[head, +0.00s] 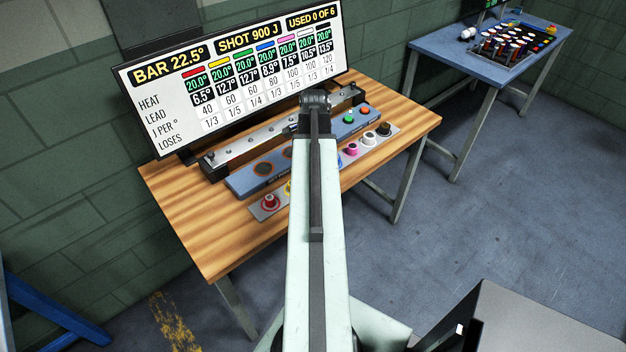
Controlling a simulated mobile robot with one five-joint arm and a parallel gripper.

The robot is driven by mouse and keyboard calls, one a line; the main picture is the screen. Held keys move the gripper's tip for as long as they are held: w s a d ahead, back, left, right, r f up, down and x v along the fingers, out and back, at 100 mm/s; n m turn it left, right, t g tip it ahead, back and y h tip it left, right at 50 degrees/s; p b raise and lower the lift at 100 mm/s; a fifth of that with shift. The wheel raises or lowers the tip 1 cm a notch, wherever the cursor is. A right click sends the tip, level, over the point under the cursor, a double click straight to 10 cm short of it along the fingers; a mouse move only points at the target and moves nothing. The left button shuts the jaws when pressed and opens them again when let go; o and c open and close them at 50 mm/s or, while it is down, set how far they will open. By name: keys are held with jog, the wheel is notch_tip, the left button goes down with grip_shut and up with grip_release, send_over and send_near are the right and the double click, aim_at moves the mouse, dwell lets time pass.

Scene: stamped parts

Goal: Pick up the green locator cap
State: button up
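I cannot make out the green locator cap; my own arm covers the middle of the cap row. The grey cap strip (258,213) lies along the front of the wooden bench. On it I see a red cap (269,202), a sliver of a yellow cap (287,188), a pink cap (351,149), a white cap (369,138) and a black cap (384,129). My gripper (314,101) is at the far end of my arm, over the bench behind the strip. Its fingers are not clear, so its opening cannot be told.
Behind the strip is a blue panel (245,184) with a green button (349,118) and an orange button (362,112). A metal bar fixture (238,147) and a large display (235,75) stand behind it. A second blue table (440,45) stands back right. Bare wood lies front left.

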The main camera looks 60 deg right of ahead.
jog(key=shift+f, duration=0.8)
jog(key=shift+r, duration=0.2)
grip_shut()
notch_tip(320, 180, up, 10)
jog(key=p, duration=1)
